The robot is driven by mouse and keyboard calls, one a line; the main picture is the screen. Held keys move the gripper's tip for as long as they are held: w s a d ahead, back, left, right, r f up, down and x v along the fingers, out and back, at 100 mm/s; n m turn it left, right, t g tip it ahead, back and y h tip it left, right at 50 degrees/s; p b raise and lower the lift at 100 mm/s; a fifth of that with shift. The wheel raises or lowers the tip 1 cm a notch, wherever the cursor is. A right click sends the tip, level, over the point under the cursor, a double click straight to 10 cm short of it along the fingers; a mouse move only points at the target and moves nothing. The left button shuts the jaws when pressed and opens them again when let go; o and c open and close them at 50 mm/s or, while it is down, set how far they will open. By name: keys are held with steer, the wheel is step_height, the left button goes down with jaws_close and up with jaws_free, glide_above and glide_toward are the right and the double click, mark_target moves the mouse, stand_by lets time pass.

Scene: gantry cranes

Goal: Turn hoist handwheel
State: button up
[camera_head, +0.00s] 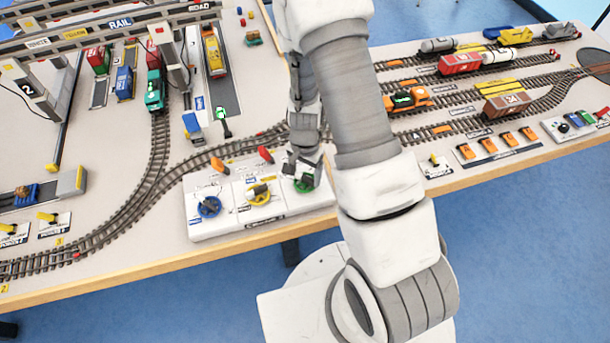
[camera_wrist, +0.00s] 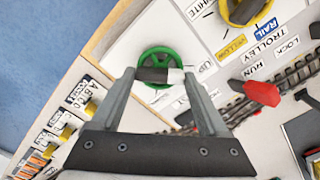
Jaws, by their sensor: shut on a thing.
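The green handwheel (camera_head: 305,187) sits at the right end of a white control panel (camera_head: 240,226) near the table's front edge. In the wrist view the green handwheel (camera_wrist: 163,52) has a dark and white crossbar (camera_wrist: 158,75) over it, beside an "UP" label. My gripper (camera_head: 303,176) reaches down over this wheel. In the wrist view the fingertips of my gripper (camera_wrist: 160,76) are at the two ends of the crossbar, shut on it. The head view partly hides the wheel behind my gripper.
A yellow handwheel (camera_head: 258,194) and a blue handwheel (camera_head: 209,207) are to the left on the same panel. An orange lever (camera_head: 218,164) and a red lever (camera_head: 265,154) stand behind them. Model tracks, train cars and a gantry crane (camera_head: 110,38) fill the table around it.

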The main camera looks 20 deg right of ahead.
mark_target(305, 177)
steer(key=shift+n, duration=0.7)
steer(key=shift+b, duration=0.3)
steer(key=o, duration=1.2)
steer(key=shift+o, duration=0.2)
steer(key=shift+r, duration=0.1)
step_height(305, 177, up, 17)
steer(key=p, duration=0.2)
steer(key=shift+r, duration=0.15)
